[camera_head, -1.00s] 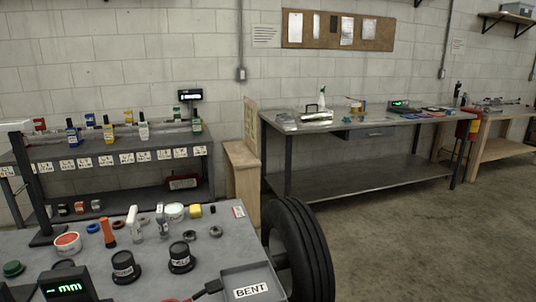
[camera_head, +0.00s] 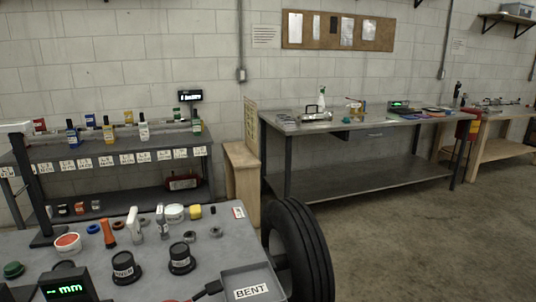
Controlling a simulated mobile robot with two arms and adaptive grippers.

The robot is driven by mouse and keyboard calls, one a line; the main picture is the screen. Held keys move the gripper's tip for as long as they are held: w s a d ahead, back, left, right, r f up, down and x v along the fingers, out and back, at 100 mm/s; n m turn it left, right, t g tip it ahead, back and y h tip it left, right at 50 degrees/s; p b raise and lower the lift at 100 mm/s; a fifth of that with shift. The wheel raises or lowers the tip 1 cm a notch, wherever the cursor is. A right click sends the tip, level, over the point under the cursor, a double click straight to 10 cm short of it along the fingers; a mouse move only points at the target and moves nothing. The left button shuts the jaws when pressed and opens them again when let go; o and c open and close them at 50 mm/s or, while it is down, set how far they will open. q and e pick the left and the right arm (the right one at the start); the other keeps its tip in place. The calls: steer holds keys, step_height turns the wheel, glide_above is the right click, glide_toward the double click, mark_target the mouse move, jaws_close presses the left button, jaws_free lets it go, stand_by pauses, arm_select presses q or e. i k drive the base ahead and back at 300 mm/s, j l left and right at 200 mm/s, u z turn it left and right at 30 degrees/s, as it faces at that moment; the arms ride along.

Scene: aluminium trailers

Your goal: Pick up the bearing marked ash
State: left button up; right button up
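Several small ring-shaped parts that may be bearings lie on the grey table in front of me: a blue ring (camera_head: 93,228), a grey ring (camera_head: 190,237) and another grey ring (camera_head: 216,232). I can read no ash marking on any of them. Neither of my grippers is in view.
The grey table (camera_head: 225,250) also carries two black labelled pieces (camera_head: 123,268), an orange-handled tool (camera_head: 108,234), a white tub (camera_head: 174,212), a green-lit gauge (camera_head: 68,288) and a tray marked BENT (camera_head: 250,291). A tyre (camera_head: 300,250) stands at its right; open floor (camera_head: 420,250) lies beyond.

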mark_target(189, 237)
steer(key=l+u, duration=0.4)
steer(key=l, duration=0.2)
steer(key=l+u, duration=0.35)
steer(key=l, duration=0.2)
steer(key=k+l+u, duration=0.1)
steer(key=l+u, duration=0.3)
steer(key=l, duration=0.15)
steer(key=i+l+u, duration=0.25)
steer(key=l+u, duration=0.15)
steer(key=l, duration=0.25)
steer(key=i+l+u, duration=0.15)
steer(key=l+u, duration=0.25)
steer(key=l, duration=0.25)
steer(key=i+l+u, duration=0.1)
steer(key=l+u, duration=0.3)
steer(key=l, duration=0.35)
steer(key=l+u, duration=0.4)
steer(key=l, duration=0.3)
steer(key=k, duration=0.05)
